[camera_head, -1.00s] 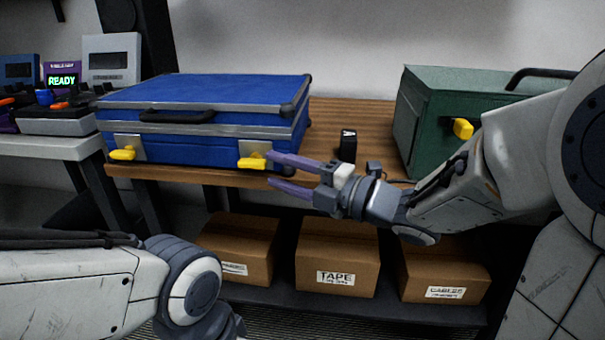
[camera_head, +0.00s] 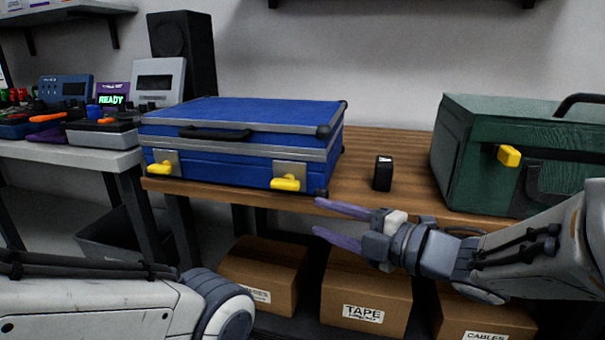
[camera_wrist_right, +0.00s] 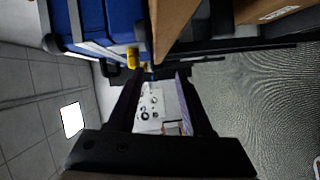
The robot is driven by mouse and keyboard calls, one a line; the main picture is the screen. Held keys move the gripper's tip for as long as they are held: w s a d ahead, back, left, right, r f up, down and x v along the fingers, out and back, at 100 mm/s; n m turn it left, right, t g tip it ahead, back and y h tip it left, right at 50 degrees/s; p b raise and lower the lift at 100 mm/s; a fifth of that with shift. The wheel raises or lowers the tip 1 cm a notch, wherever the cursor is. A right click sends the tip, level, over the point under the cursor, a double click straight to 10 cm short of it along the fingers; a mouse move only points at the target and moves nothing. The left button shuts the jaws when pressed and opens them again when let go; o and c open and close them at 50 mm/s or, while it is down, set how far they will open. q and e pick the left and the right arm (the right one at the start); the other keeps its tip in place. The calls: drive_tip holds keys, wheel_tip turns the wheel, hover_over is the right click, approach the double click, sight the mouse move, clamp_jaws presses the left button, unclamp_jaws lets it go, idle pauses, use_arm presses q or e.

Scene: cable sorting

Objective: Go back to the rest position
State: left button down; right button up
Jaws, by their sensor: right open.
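My right gripper (camera_head: 332,222) is open and empty in the head view, its two purple fingers pointing left. It is in front of the wooden table's front edge, below and to the right of the blue case's right yellow latch. In the right wrist view the open fingers (camera_wrist_right: 158,95) show nothing between them but background farther off. My left arm comes in at the lower left of the head view, but its gripper is out of the picture.
A closed blue case (camera_head: 240,130), a small black object (camera_head: 383,173) and a green case (camera_head: 475,160) stand on the wooden table (camera_head: 350,200). Cardboard boxes (camera_head: 345,285) sit on the shelf below. A side table with devices (camera_head: 70,155) is at the left.

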wheel_tip(320, 180, down, 10)
drive_tip(key=m+g+h+p, duration=0.2)
drive_tip(key=m+h, duration=0.7)
drive_tip(key=m, duration=0.4)
drive_tip(key=s+a+f+m+g+h+p, duration=0.1)
drive_tip(key=s+f+m+g, duration=0.3)
drive_tip(key=s, duration=0.6)
drive_tip(key=s+a+f+m+g+h+p, duration=0.15)
drive_tip(key=s+g, duration=0.35)
drive_tip(key=s, duration=0.5)
use_arm(q)
wheel_tip(320, 180, up, 40)
drive_tip(key=p, duration=3.7)
drive_tip(key=shift+r, duration=0.25)
use_arm(e)
wheel_tip(320, 180, up, 38)
drive_tip(key=s, duration=0.1)
drive_tip(key=shift+g, duration=0.3)
drive_tip(key=shift+r+n, duration=0.1)
drive_tip(key=shift+n, duration=0.15)
